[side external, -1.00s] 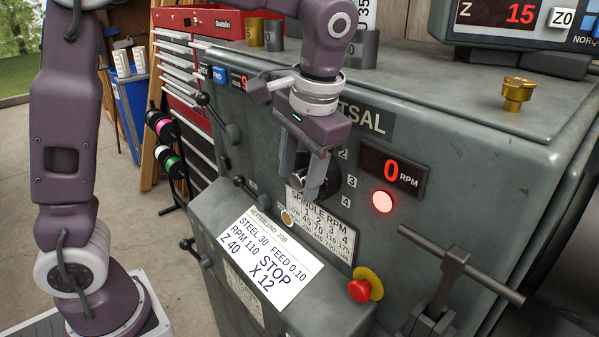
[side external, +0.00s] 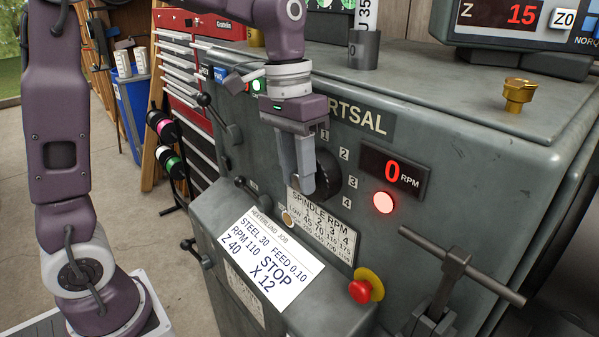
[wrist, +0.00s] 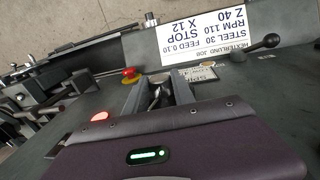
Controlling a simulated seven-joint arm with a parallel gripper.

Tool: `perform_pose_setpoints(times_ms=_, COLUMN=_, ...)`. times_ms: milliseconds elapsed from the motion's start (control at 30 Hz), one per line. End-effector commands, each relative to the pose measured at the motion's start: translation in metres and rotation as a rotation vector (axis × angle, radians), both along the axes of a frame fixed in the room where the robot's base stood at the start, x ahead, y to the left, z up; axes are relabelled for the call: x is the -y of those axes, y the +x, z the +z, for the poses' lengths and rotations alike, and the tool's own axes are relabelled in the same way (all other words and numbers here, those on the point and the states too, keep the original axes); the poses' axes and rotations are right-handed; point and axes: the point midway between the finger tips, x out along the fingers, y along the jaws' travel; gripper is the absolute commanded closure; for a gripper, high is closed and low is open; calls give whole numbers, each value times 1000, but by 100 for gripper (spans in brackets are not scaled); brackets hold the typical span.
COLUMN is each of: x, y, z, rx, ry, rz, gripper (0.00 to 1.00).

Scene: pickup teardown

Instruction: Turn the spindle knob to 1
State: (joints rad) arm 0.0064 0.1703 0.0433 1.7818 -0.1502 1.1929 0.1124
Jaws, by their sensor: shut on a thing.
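The spindle knob (side external: 327,172) is a dark round knob on the grey machine front, with labels 1 to 4 (side external: 344,153) beside it on the right. My gripper (side external: 306,190) is shut on the knob, its grey fingers reaching down in front of it and hiding part of it. The knob's pointer is hidden, so I cannot tell which number it faces. In the wrist view, my gripper (wrist: 155,95) has a metallic part of the knob (wrist: 157,98) between its fingers. The spindle RPM plate (side external: 320,226) is just below the knob.
A red-lit button (side external: 383,202) and an RPM display (side external: 393,172) reading 0 are to the right. A red and yellow stop button (side external: 364,287) and a clamp handle (side external: 460,262) stand lower right. A job card (side external: 265,257) lies on the sloped ledge below. A lever (side external: 215,115) sticks out at left.

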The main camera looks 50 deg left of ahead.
Motion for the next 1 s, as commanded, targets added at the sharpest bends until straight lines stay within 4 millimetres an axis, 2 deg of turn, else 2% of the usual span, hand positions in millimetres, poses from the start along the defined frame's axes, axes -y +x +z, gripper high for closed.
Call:
perform_pose_setpoints(times_ms=200, x=-4, y=0, z=0, rx=1, ry=-158, rz=5, gripper=100)
perform_pose_setpoints(times_ms=500, x=-6, y=0, z=-1, rx=1, ry=-304, rz=3, gripper=100)
perform_pose_setpoints(times_ms=1000, x=-6, y=0, z=-2, rx=2, ry=-356, rz=-1, gripper=100)
